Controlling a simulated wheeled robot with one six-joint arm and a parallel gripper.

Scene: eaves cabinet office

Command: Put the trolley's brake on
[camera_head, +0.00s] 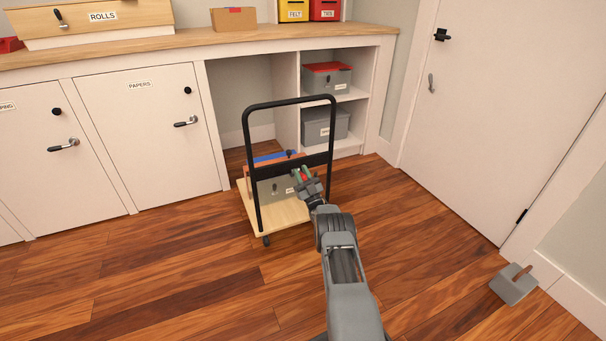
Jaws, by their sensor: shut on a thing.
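The trolley (262,224) has a pale wooden deck and a tall black hoop handle (248,160) with a dark crossbar. It stands partly in the open bay under the counter. My gripper (302,176) is at the right part of the crossbar, on the near side. It is shut on a small part there, apparently the brake lever, which the fingers mostly hide. Red and green patches show at the fingers. A small black knob (290,153) shows just above the crossbar. I cannot tell the brake's position.
A grey box and blue and orange items ride on the trolley. Grey boxes (325,124) fill the shelves at right. White cabinet doors (147,135) are closed at left. A grey wedge-like block (513,285) lies by the white door (490,110). The wooden floor in front is clear.

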